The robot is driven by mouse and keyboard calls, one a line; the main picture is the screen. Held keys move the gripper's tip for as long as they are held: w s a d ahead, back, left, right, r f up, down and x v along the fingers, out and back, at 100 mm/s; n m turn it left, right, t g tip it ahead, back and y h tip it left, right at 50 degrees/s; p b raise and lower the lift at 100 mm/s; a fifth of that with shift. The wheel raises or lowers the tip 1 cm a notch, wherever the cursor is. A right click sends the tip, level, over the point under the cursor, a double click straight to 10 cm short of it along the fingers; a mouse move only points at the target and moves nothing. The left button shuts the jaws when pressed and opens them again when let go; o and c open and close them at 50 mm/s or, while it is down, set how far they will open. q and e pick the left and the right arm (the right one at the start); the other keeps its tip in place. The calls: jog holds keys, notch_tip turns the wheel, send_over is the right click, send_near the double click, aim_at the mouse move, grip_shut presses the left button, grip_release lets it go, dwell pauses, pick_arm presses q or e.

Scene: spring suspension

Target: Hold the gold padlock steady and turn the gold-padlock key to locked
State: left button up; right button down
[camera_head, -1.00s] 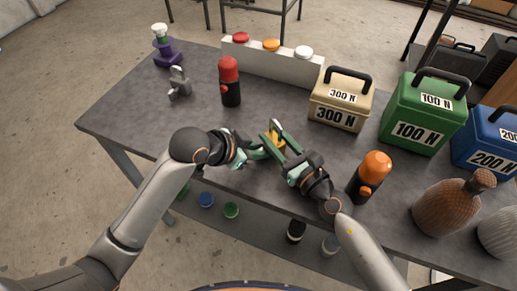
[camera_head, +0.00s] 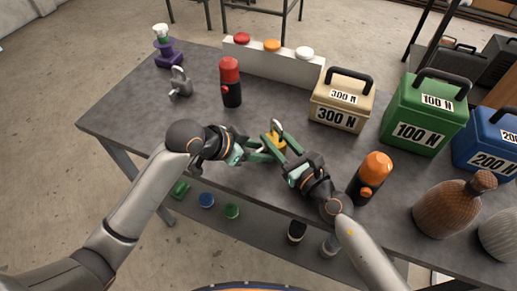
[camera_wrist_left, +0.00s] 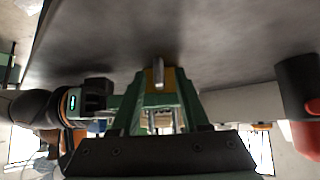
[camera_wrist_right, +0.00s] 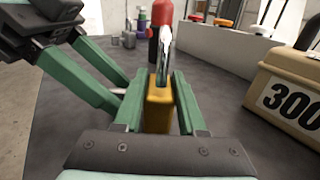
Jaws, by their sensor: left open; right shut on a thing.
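The gold padlock (camera_head: 279,143) stands near the table's front edge, its silver shackle up. My right gripper (camera_head: 284,152) is shut on the padlock body, which shows between its green fingers in the right wrist view (camera_wrist_right: 158,112). My left gripper (camera_head: 266,151) is open, close beside the padlock on its left. A small grey piece, perhaps the key, shows by the left fingertips in the right wrist view (camera_wrist_right: 118,91). I cannot tell which way the key is turned.
A grey padlock (camera_head: 181,86), a red-topped cylinder (camera_head: 230,85) and a panel with three buttons (camera_head: 285,66) stand behind. The tan 300 N box (camera_head: 341,101) is to the right. An orange-topped cylinder (camera_head: 370,178) stands close to my right arm.

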jog(key=shift+f, duration=0.1)
pick_arm(q)
jog(key=v, duration=1.2)
pick_arm(e)
jog(key=shift+c, duration=2)
grip_release()
